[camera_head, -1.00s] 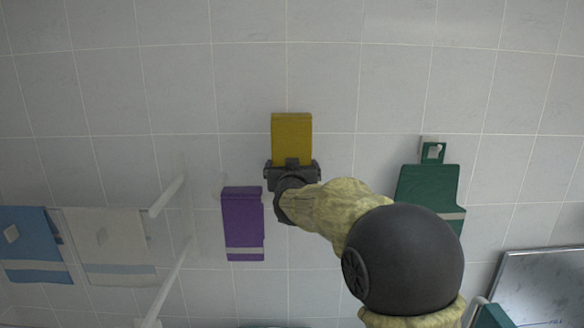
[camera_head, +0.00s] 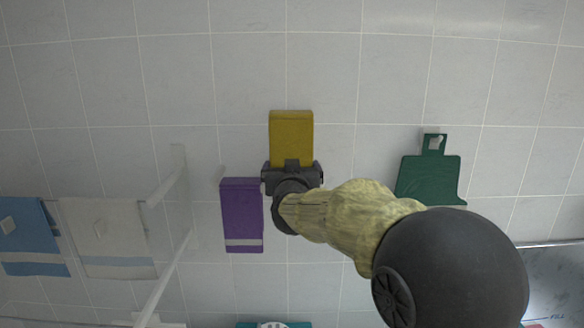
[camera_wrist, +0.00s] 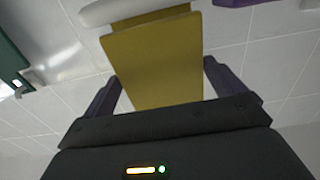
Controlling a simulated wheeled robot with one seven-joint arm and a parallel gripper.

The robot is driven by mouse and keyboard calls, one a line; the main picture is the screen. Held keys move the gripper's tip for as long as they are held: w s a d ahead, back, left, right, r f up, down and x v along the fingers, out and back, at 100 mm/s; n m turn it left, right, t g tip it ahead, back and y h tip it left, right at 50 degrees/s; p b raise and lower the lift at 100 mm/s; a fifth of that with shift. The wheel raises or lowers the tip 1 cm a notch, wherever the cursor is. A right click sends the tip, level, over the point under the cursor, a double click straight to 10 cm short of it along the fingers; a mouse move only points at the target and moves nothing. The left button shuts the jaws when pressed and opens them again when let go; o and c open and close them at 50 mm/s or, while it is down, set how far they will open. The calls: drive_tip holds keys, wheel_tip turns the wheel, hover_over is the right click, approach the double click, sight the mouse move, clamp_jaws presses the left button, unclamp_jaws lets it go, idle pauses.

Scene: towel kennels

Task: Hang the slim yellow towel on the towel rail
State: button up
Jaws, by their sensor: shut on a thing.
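The slim yellow towel (camera_head: 291,138) stands above my gripper (camera_head: 291,178) in the head view, in front of the tiled wall. My gripper is shut on its lower end. In the wrist view the yellow towel (camera_wrist: 155,65) runs up from between the dark fingers of my gripper (camera_wrist: 163,90). A white rail-like bar (camera_wrist: 112,10) lies at its far end there; whether they touch I cannot tell. A purple towel (camera_head: 242,205) with a pale stripe hangs just left of my gripper. Any rail behind the yellow towel is hidden in the head view.
A green item (camera_head: 430,178) hangs from a wall hook on the right. Blue (camera_head: 25,230) and white (camera_head: 105,230) towels hang at the left, beside white bars (camera_head: 168,180) sticking out. A metal surface (camera_head: 555,280) is at lower right. Wall above is bare.

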wheel_tip(320, 180, down, 17)
drive_tip(key=b, duration=1.4)
idle(0.6)
drive_tip(key=o, duration=0.6)
drive_tip(key=shift+f, duration=0.1)
drive_tip(key=shift+o, duration=0.2)
drive_tip(key=s+b, duration=0.3)
drive_tip(key=s, duration=1.4)
drive_tip(key=shift+s, duration=0.15)
